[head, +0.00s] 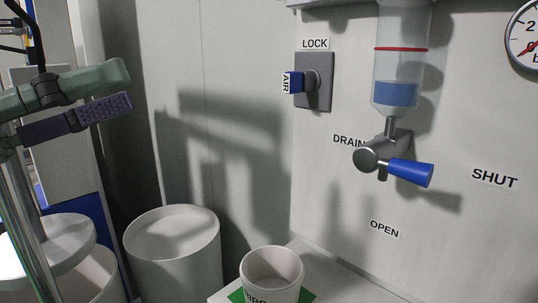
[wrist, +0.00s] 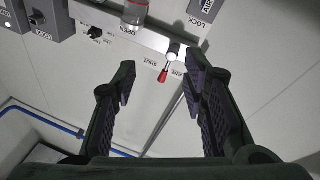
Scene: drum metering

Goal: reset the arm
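My gripper shows in the wrist view (wrist: 158,84) as two dark, ridged fingers standing well apart with nothing between them. In the head view, a green link and dark purple ridged finger pad (head: 90,112) of my gripper are at the left edge, clear of the wall panel. The rest of my arm is mostly out of the picture.
The panel carries a blue AIR knob (head: 295,83), a sight glass with blue liquid (head: 396,95) and a blue drain handle (head: 410,172) pointing right. A white cup (head: 271,272) stands on a green mat. Beyond my fingers is a red-tipped lever (wrist: 163,75).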

